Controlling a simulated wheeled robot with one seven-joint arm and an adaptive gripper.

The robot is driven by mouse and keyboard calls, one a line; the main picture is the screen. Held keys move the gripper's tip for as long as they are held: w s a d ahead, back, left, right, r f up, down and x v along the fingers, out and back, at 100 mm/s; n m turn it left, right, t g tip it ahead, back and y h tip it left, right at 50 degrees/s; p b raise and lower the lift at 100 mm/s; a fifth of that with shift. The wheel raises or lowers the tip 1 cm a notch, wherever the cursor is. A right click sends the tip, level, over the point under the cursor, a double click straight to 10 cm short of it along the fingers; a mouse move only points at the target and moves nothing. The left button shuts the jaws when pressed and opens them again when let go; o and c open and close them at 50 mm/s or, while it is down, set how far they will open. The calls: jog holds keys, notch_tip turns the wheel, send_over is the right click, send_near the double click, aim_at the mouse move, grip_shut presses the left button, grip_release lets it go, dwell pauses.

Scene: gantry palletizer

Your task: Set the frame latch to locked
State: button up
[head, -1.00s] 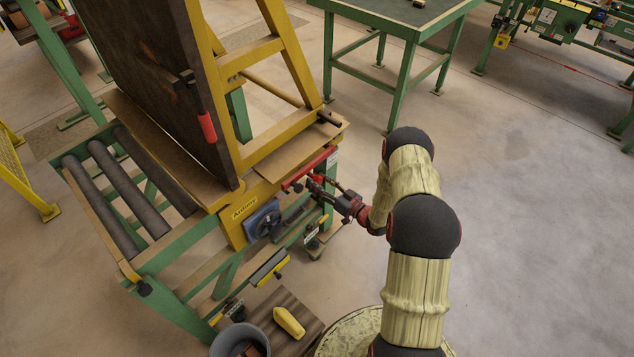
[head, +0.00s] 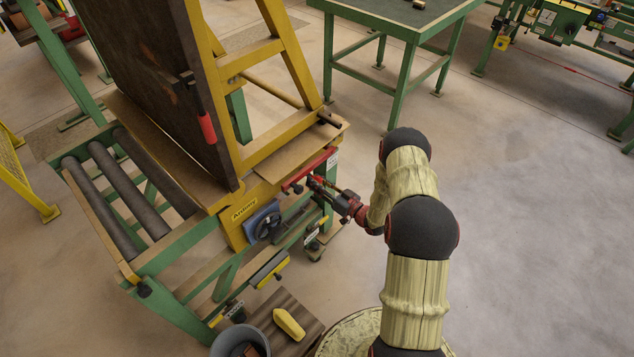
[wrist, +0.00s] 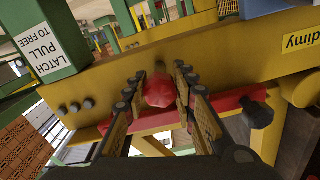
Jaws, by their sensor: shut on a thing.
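The frame latch shows as a red knob (wrist: 160,92) in the wrist view, in front of the yellow frame beam. A red bar (wrist: 222,103) runs across behind the fingers; it also shows in the head view (head: 316,166), low on the yellow tilting frame (head: 270,182). My gripper (wrist: 160,74) has a finger on each side of the knob and is shut on it. In the head view my gripper (head: 314,184) reaches in from the right, just under the red bar, and hides the knob.
A label (wrist: 40,50) reads "LATCH PULL TO FREE". A blue plate with a handwheel (head: 263,222) is left of my gripper. A dark panel (head: 165,85) leans on the frame beside the rollers (head: 121,180). A bucket (head: 240,340) stands below. The floor to the right is open.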

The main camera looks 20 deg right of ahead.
grip_shut()
jog(key=b+x, duration=0.1)
jog(key=x, duration=0.3)
jog(key=shift+w+r, duration=0.1)
jog(key=shift+w, duration=0.1)
jog(key=o, duration=0.9)
grip_release()
jog(key=v, duration=1.2)
